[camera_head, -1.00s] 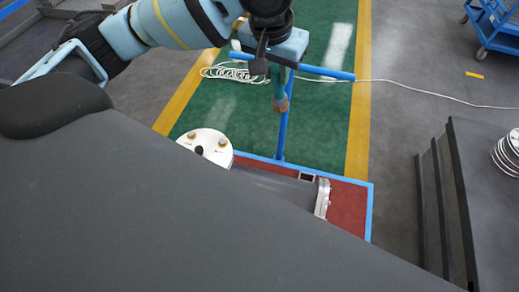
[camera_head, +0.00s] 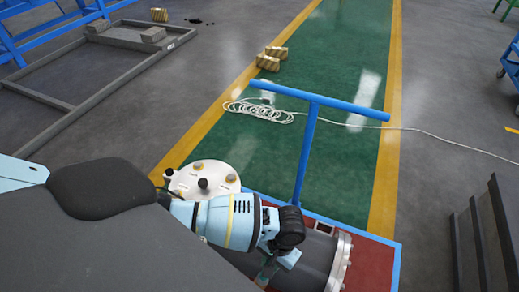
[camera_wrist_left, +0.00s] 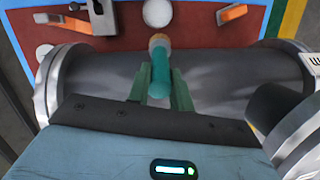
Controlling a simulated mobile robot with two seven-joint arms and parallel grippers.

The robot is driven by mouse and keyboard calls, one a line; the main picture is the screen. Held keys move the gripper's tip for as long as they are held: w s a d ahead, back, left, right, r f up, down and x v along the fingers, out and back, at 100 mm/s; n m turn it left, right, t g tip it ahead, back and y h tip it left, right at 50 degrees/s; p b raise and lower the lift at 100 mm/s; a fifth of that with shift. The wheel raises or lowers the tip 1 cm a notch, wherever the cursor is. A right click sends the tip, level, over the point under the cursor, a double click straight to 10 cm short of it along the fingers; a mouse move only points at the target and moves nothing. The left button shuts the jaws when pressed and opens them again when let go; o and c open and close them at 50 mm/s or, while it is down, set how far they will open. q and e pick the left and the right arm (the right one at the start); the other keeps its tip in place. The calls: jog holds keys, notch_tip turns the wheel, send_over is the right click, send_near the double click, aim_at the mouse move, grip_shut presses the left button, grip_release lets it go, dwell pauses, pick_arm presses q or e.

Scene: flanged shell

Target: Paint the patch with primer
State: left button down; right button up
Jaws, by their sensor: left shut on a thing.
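The flanged shell is a grey cylinder (camera_wrist_left: 215,75) lying across the left wrist view, with a metal flange at each end. In the head view its right part and end flange (camera_head: 340,262) show; my arm hides the rest. My left gripper (camera_wrist_left: 160,90) is over the shell, shut on a brush with a green handle (camera_wrist_left: 159,82). The brush's pale bristles (camera_wrist_left: 158,40) are near the shell's far edge in the wrist view; I cannot tell whether they touch it. I cannot make out a distinct patch. My right gripper is not in view.
The shell is at a red surface (camera_head: 372,265) with a blue edge. A white round plate with knobs (camera_head: 203,180) is left of my gripper. A blue T-shaped stand (camera_head: 305,150) rises behind. Orange-ended items (camera_wrist_left: 232,14) and a white disc (camera_wrist_left: 158,12) lie beyond the shell.

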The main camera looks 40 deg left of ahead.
pick_arm(q)
jog(key=s+f+g+b, duration=0.1)
jog(key=s+f, duration=0.6)
jog(key=f, duration=0.1)
jog(key=shift+d+f+m, duration=0.25)
jog(key=shift+d+m, duration=0.05)
jog(key=shift+d, duration=0.05)
jog(key=shift+b, duration=0.3)
notch_tip(320, 180, down, 6)
jog(key=b, duration=0.6)
jog(key=shift+f+b, duration=0.55)
jog(key=shift+f, duration=0.1)
dwell(0.6)
